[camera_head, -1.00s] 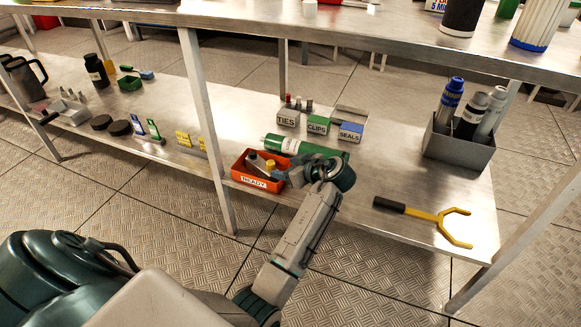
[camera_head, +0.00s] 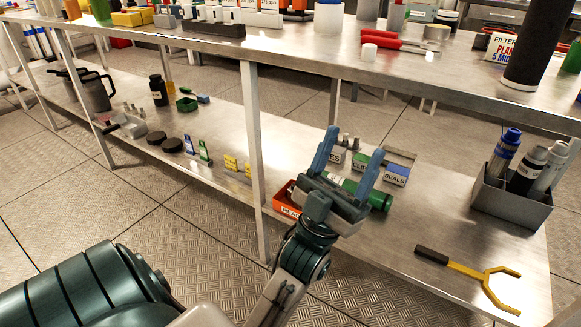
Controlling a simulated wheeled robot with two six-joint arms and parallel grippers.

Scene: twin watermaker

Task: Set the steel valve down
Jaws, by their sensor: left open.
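My left gripper (camera_head: 354,142) is open, its two grey-blue fingers pointing up and apart, with nothing seen between them. It is in front of the orange READY bin (camera_head: 281,196) on the lower shelf and covers most of it. The bin's contents are hidden now. I cannot make out the steel valve for certain in this view. My right gripper is not in view.
A grey holder with bottles (camera_head: 512,205) and a yellow forked tool (camera_head: 485,284) are to the right. A shelf post (camera_head: 254,140) stands left of my gripper.

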